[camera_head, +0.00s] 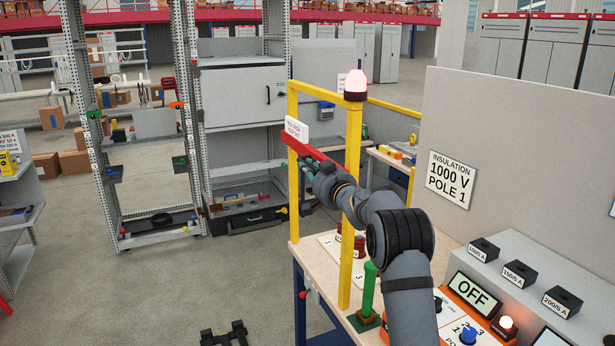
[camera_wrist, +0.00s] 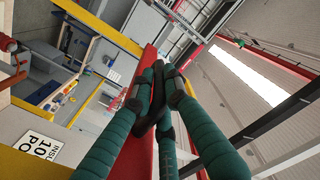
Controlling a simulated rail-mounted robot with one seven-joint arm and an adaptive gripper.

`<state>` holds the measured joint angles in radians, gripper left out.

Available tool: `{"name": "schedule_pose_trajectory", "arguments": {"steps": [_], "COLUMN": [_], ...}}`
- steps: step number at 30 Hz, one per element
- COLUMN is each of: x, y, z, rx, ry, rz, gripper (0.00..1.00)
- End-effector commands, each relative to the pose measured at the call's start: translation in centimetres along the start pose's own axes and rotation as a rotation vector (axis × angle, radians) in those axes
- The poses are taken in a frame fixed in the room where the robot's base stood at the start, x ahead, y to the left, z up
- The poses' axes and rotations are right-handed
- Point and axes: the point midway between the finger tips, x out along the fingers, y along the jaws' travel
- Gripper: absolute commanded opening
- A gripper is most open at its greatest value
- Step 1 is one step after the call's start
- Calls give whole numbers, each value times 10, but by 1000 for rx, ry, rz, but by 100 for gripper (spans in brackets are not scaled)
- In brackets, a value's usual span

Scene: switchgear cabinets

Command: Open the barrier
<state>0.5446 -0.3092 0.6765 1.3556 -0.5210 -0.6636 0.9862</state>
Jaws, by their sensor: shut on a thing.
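The barrier is a red bar (camera_head: 291,140) with a white sign (camera_head: 297,129) on it, set at a yellow gate frame (camera_head: 346,267) on a workbench. In the camera_head view the bar slants down to the right from the frame's left post toward my gripper (camera_head: 308,166). My gripper, with green-padded fingers, also shows in the camera_wrist view (camera_wrist: 156,104), its fingers closed together at the red bar (camera_wrist: 137,154). My gripper is shut on the bar; the exact contact is partly hidden by the fingers. My arm passes beside the frame's right post.
A red and white beacon (camera_head: 355,85) tops the frame's right post. A green post (camera_head: 370,290) stands on the bench (camera_head: 301,246) close to my arm. A control panel with an OFF display (camera_head: 472,292) is at the right, before a grey wall panel (camera_head: 530,165). Floor at left is open.

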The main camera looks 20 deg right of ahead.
Motion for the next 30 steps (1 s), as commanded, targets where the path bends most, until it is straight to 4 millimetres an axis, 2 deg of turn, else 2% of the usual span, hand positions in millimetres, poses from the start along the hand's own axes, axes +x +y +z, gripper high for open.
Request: {"name": "schedule_pose_trajectory", "arguments": {"steps": [1,5,19,20,28,30], "x": [0,0,1,1,0,0], "y": [-6,-8,-8,-8,-7,-6], "z": [-15,-23,-26,-25,-24,-24], "rx": [-2,-2,-1,-1,-1,-1], "ry": [8,7,7,7,3,3], "rz": [-7,-7,-7,-7,-4,-3], "gripper": [0,0,0,15,31,31]}}
